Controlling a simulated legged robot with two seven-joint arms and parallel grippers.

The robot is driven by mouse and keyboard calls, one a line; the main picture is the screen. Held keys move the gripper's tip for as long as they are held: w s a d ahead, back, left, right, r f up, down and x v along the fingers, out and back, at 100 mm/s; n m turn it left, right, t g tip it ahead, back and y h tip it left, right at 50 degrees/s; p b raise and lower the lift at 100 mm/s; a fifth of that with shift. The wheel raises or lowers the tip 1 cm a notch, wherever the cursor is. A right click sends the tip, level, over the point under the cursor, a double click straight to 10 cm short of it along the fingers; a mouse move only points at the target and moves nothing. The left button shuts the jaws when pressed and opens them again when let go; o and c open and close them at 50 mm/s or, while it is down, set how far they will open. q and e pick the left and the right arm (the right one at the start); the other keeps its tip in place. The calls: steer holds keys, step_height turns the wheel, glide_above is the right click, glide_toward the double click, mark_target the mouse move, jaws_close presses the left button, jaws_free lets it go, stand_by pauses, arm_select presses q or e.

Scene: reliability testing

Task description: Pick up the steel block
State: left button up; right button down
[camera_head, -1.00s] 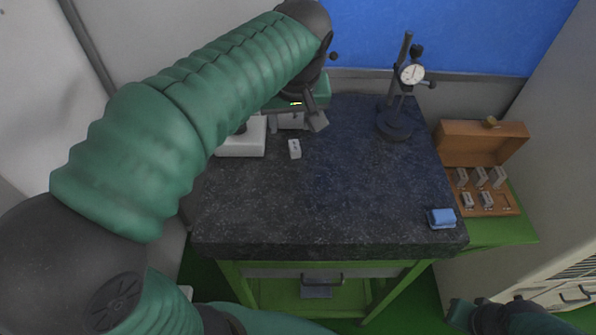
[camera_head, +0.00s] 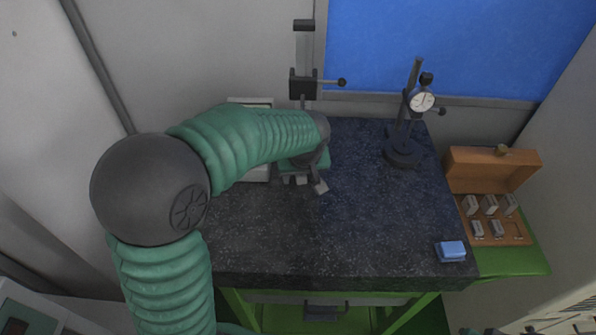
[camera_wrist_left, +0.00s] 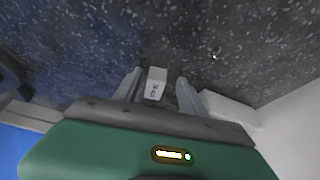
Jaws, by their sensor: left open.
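The small pale steel block (camera_wrist_left: 156,84) sits on the dark granite plate (camera_head: 375,235). In the left wrist view it lies between the two fingers of my left gripper (camera_wrist_left: 160,80), with a gap on both sides. Marks show on its near face. My left gripper also shows in the head view (camera_head: 306,184), low over the plate, open. There the block is largely hidden or cannot be told from the fingers. Only a dark sliver of my right arm's end shows at the bottom right edge of the head view.
A dial gauge stand (camera_head: 403,150) stands at the back right of the plate. A blue block-shaped item (camera_head: 451,251) lies at the front right corner. An open wooden case (camera_head: 495,163) with several metal blocks is on the right. A white box (camera_wrist_left: 228,108) is beside my left gripper.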

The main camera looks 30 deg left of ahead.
arm_select(q)
steer(key=shift+s+d+r, duration=0.1)
steer(key=shift+d+r, duration=0.1)
steer(key=shift+d, duration=0.5)
steer(key=shift+c, duration=0.9)
steer(key=shift+d, duration=0.15)
steer(key=c, duration=0.5)
steer(key=shift+a, duration=0.3)
jaws_close()
steer(key=shift+a, duration=0.2)
steer(key=shift+d, duration=0.15)
